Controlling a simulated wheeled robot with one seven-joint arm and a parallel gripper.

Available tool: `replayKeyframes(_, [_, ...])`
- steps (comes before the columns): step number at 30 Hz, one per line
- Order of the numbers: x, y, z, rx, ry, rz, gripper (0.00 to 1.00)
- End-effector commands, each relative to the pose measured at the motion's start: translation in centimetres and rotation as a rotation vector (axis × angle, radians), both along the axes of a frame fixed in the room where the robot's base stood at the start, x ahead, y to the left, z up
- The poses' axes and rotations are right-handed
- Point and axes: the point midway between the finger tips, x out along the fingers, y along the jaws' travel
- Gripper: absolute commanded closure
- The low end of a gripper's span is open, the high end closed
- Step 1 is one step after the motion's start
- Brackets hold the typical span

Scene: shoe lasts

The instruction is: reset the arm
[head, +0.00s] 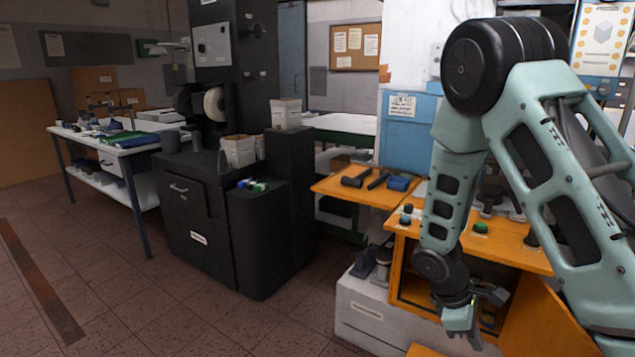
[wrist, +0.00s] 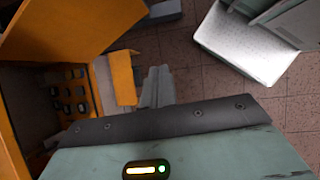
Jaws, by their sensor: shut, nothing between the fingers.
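My arm hangs bent down at the right of the head view, pale green with black joints. My gripper (head: 464,322) is at its lower end, low in front of the open orange cabinet (head: 408,290). In the wrist view, the grey fingers of my gripper (wrist: 157,86) are close together, with nothing seen between them. The orange cabinet (wrist: 15,125) also shows at the left of the wrist view, with several small dark items inside. Part of the gripper is hidden behind the pale green housing in the wrist view.
The orange worktop (head: 510,247) carries small knobs and dark pieces close to my arm. A grey-white box (head: 365,318) stands on the floor beside the cabinet. A black machine (head: 225,215) and a white table (head: 130,142) stand further left. The tiled floor at front left is clear.

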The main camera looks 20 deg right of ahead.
Motion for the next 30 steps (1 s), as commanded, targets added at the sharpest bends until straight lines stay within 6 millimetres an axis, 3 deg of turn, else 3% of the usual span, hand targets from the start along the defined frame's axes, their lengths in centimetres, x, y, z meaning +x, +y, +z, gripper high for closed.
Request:
replayKeyframes(1, [0.6,3.6,2.1,0.042,-0.058,-0.006,1.0])
replayKeyframes(6, [-0.6,14.2,7.8,0.177,-0.189,-0.047,1.0])
replayKeyframes(9, [-2.8,19.6,11.2,0.258,-0.244,-0.059,1.0])
replayKeyframes(13, [-6.9,25.1,14.9,0.35,-0.294,-0.065,1.0])
replayKeyframes(16, [-9.8,27.7,16.8,0.403,-0.317,-0.067,1.0])
replayKeyframes(21, [-13.0,29.7,18.4,0.45,-0.333,-0.071,1.0])
replayKeyframes(30, [-13.6,30.0,18.6,0.459,-0.334,-0.075,1.0])
